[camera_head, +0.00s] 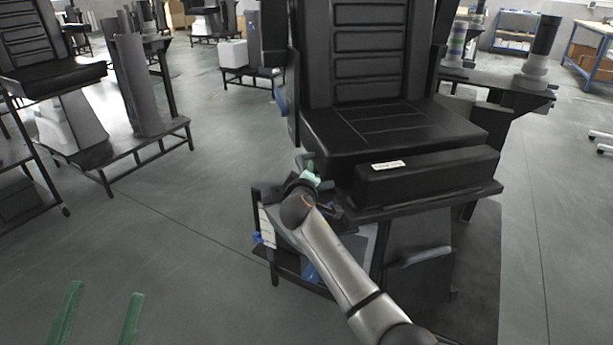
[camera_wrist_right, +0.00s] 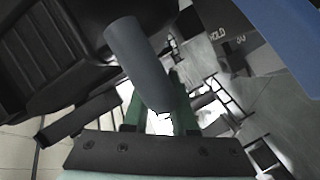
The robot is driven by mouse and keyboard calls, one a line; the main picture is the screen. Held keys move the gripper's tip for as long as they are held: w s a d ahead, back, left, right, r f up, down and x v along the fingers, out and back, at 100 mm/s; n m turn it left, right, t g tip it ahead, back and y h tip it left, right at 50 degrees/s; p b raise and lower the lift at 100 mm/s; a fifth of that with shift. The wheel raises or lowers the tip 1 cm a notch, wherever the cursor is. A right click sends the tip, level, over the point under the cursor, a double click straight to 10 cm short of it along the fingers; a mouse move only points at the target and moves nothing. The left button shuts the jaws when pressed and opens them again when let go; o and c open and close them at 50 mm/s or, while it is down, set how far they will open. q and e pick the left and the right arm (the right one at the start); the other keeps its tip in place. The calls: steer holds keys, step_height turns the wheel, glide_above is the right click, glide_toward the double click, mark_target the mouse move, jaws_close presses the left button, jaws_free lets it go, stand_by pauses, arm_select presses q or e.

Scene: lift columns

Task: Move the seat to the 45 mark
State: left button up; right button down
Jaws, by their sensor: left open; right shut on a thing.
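The black seat (camera_head: 390,135), with a ribbed backrest (camera_head: 370,50), stands on its lift frame right of centre in the head view. My right arm reaches up from the bottom to the seat's front left corner. My right gripper (camera_head: 312,178) is there, partly hidden by its wrist. In the right wrist view, its green fingers (camera_wrist_right: 157,110) are shut on a grey rod-like handle (camera_wrist_right: 138,62) beside the dark seat. My left gripper (camera_head: 106,292) is open and empty over the floor at the bottom left. I cannot read a 45 mark in either view.
A small pale label (camera_head: 388,165) is on the seat's front box. Another seat (camera_head: 50,75) and a low frame (camera_head: 135,150) stand at the left. A dark side shelf (camera_head: 510,92) holds cylinders at the right. The floor (camera_head: 180,240) at lower left is clear.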

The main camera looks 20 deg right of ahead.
arm_select(q)
steer(key=shift+s+r+m+h, duration=0.5)
steer(key=shift+s+r+h, duration=0.1)
steer(key=shift+r, duration=0.15)
arm_select(e)
steer(key=shift+w+a+r, duration=0.15)
steer(key=shift+a+r, duration=0.05)
steer(key=shift+r, duration=0.05)
steer(key=c, duration=1.2)
jaws_free()
steer(key=shift+o, duration=1)
steer(key=shift+w+f, duration=0.1)
steer(key=shift+w, duration=0.05)
steer(key=shift+o, duration=1.4)
arm_select(q)
steer(key=shift+w, duration=0.2)
arm_select(e)
steer(key=shift+f, duration=0.15)
steer(key=shift+d, duration=0.1)
